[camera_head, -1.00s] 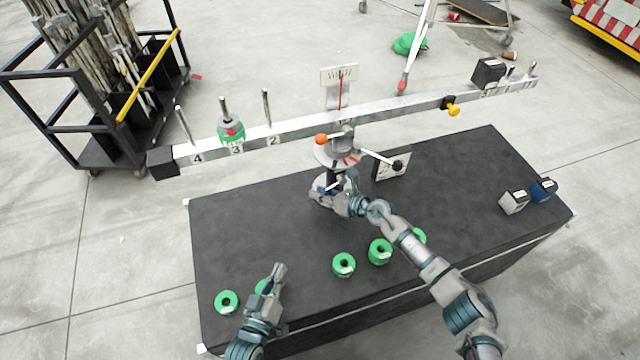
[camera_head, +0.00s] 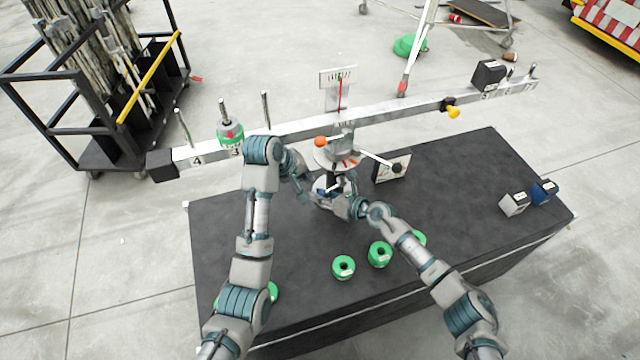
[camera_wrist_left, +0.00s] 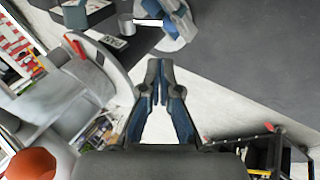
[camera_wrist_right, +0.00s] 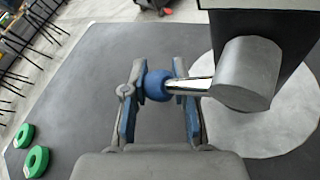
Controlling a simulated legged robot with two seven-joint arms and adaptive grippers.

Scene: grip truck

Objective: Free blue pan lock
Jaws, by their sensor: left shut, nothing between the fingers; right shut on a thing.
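The blue pan lock is a blue ball knob (camera_wrist_right: 157,85) on a short shiny rod, which runs to a grey cylinder (camera_wrist_right: 247,75) under the balance in the right wrist view. My right gripper (camera_wrist_right: 160,95) is shut on the knob, with one finger on each side. In the head view this gripper (camera_head: 328,196) is low at the balance column (camera_head: 340,142). My left gripper (camera_wrist_left: 159,75) is shut and empty; in the head view it (camera_head: 303,196) hangs just left of the column. An orange knob (camera_head: 320,142) and a black knob (camera_head: 397,168) also sit on levers there.
The long beam (camera_head: 300,129) crosses behind the arms, with a green weight (camera_head: 230,134) on a left peg. Green ring weights (camera_head: 344,267) lie on the dark table (camera_head: 450,200) near its front. Grey (camera_head: 513,202) and blue (camera_head: 543,191) blocks stand right.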

